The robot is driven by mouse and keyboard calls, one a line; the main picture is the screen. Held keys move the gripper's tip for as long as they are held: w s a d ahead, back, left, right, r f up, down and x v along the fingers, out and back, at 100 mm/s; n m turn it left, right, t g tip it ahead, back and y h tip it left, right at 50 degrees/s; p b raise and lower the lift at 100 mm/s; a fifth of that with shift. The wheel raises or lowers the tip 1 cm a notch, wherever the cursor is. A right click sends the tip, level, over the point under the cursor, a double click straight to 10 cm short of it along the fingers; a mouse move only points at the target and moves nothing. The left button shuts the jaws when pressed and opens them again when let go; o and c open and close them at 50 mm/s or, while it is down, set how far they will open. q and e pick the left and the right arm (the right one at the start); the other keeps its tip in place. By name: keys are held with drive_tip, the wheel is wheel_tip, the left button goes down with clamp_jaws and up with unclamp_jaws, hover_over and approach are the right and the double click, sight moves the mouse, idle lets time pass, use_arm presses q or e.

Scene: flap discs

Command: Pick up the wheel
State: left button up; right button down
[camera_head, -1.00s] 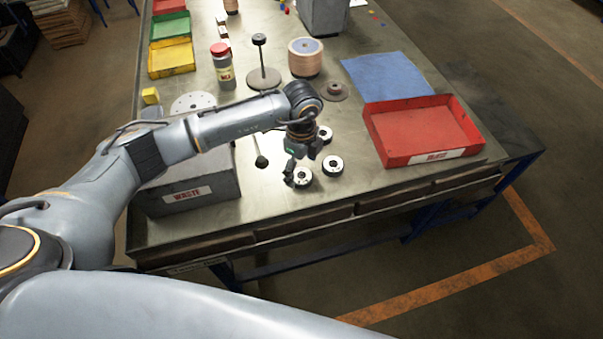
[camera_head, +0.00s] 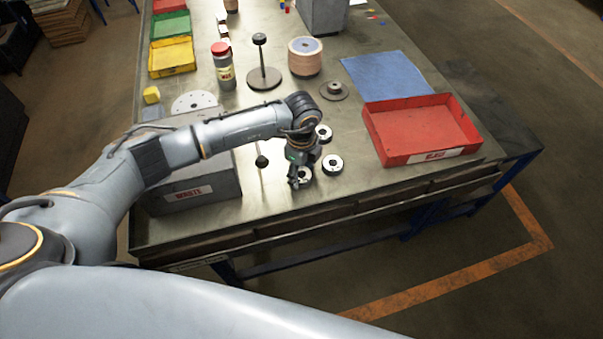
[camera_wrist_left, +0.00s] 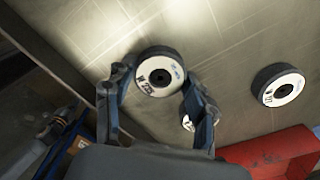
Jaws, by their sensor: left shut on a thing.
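Several small black wheels with white faces are in view. One wheel (camera_head: 306,171) near the table's front edge is partly hidden by my left gripper (camera_head: 298,183). In the left wrist view this wheel (camera_wrist_left: 150,88) sits between the two fingertips of the left gripper (camera_wrist_left: 158,80), which is shut on it. I see no clear gap under the wheel. A second wheel (camera_head: 333,164) lies just to its right and shows in the wrist view (camera_wrist_left: 281,88). A third wheel (camera_head: 324,133) lies farther back.
A red tray (camera_head: 447,157) stands to the right and a grey waste box (camera_head: 195,195) to the left. Behind are a disc on a stand (camera_head: 265,84), a flanged disc (camera_head: 334,92), a spool (camera_head: 305,62) and a blue cloth (camera_head: 387,78). The table front between box and tray is mostly clear.

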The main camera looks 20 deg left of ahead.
use_arm(q)
drive_tip(key=shift+r, duration=0.1)
drive_tip(key=shift+r, duration=0.25)
wheel_tip(320, 180, up, 2)
drive_tip(key=shift+w+r+b, duration=0.1)
drive_tip(key=shift+b, duration=0.3)
drive_tip(key=s+d+r+b, duration=0.4)
drive_tip(key=s+d+r, duration=0.3)
drive_tip(key=s+r, duration=0.3)
drive_tip(key=shift+s, duration=1.1)
drive_tip(key=o, duration=0.5)
drive_tip(key=c, duration=0.5)
